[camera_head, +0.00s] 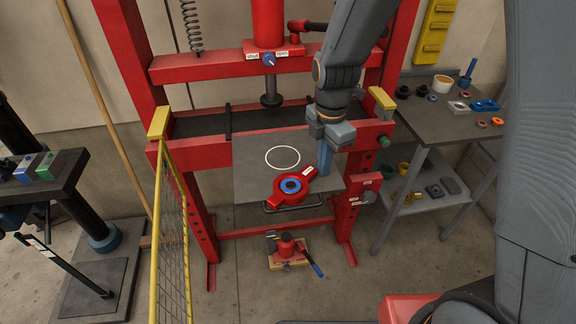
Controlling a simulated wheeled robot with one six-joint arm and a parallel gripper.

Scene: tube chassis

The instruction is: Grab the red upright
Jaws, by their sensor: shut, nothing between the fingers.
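The red upright (279,193) lies flat on the grey press plate (250,155). It has a round body with a blue and dark ring in its middle and a short arm pointing up and right. My gripper (323,170) is shut and empty. In the picture its fingers point down just right of the upright's arm. I cannot tell whether the fingers touch the upright or the plate.
The red press frame (127,55) surrounds the plate, with its ram (271,99) above and behind. A yellow mesh guard (172,235) stands at the left. A side bench (440,120) with small parts is at the right. A red jack (287,245) sits on the floor below.

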